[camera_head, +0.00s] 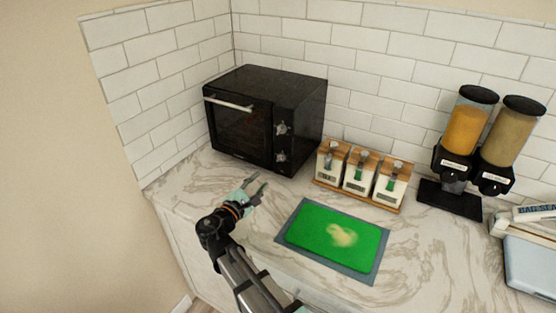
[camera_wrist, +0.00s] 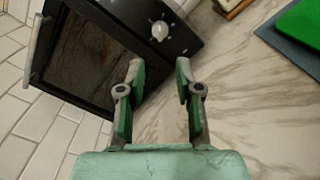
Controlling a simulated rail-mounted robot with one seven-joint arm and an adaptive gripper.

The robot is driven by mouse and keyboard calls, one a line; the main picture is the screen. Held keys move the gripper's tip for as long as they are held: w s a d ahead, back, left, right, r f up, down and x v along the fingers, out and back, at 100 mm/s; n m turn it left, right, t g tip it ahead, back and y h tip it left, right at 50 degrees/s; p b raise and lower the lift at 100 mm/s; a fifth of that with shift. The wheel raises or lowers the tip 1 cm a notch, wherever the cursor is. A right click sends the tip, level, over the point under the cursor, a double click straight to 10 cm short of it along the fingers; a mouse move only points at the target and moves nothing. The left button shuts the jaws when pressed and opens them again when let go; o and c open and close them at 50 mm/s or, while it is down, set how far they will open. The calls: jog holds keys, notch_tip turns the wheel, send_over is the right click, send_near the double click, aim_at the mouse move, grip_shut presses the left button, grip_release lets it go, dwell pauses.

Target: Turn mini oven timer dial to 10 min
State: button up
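A black mini oven (camera_head: 265,118) stands in the corner of the counter, with a glass door and a silver handle at the left of its front. Its front panel carries an upper dial (camera_head: 282,128) and a lower dial (camera_head: 281,156), both silver. Their markings are too small to read. In the wrist view, the oven (camera_wrist: 95,50) is at the upper left, and one dial (camera_wrist: 160,30) shows just beyond the fingertips. My gripper (camera_head: 256,183) is open and empty above the counter, in front of the oven and apart from the dials. It also shows in the wrist view (camera_wrist: 158,70).
A wooden rack with white canisters (camera_head: 358,178) stands right of the oven. A green board (camera_head: 325,240) on a grey mat lies in front of it. Two dispensers (camera_head: 480,140) stand farther right. Bare marble counter (camera_head: 190,190) lies before the oven; tiled walls close the corner.

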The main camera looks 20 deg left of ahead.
aim_at(280, 160)
jog(key=w+p, duration=0.1)
jog(key=w, duration=0.3)
jog(key=w+d+p, duration=0.1)
jog(key=w, duration=0.3)
jog(key=w+d+p, duration=0.1)
jog(key=w, duration=0.3)
jog(key=shift+w+d+p, duration=0.1)
jog(key=shift+w+p, duration=0.05)
jog(key=shift+p, duration=0.15)
grip_shut()
